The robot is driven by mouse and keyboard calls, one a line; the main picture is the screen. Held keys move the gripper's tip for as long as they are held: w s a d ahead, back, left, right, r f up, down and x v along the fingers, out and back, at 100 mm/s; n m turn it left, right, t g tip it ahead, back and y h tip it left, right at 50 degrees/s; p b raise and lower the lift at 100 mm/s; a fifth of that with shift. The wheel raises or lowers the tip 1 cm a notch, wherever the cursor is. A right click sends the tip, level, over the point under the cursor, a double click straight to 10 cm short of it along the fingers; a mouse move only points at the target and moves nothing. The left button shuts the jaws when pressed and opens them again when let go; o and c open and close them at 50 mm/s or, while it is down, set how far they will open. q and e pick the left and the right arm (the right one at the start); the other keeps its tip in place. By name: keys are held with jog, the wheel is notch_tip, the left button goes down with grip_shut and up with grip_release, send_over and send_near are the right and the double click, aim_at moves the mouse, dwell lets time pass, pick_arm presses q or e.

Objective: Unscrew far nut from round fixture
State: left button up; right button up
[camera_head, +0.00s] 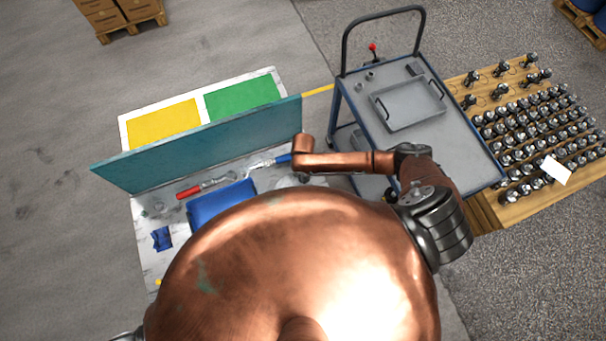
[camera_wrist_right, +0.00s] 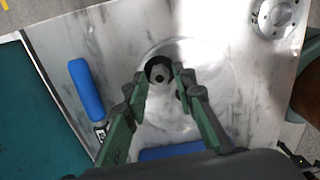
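In the right wrist view, a round pale metal fixture (camera_wrist_right: 215,75) lies on the worktable. A dark nut with a grey centre (camera_wrist_right: 160,73) stands on it. My right gripper (camera_wrist_right: 161,76) has its two green fingers apart, one on each side of the nut in the picture. I cannot tell whether they touch it. A second round metal part with holes (camera_wrist_right: 272,16) is at the top right. In the head view my own body and right arm hide the right gripper and most of the fixture area. My left gripper is not in view.
A blue-handled tool (camera_wrist_right: 86,90) lies left of the fixture. In the head view, a teal panel (camera_head: 200,145) stands along the worktable, with a red-handled tool (camera_head: 190,192) and blue bin (camera_head: 220,200) before it. A cart (camera_head: 440,125) stands to the right.

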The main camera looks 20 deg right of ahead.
jog(key=shift+c, duration=0.4)
grip_shut()
jog(key=n, duration=0.3)
jog(key=shift+w, duration=0.1)
jog(key=shift+n, duration=1.4)
jog(key=n, duration=0.2)
jog(key=shift+n, duration=0.4)
jog(key=shift+r, duration=2.1)
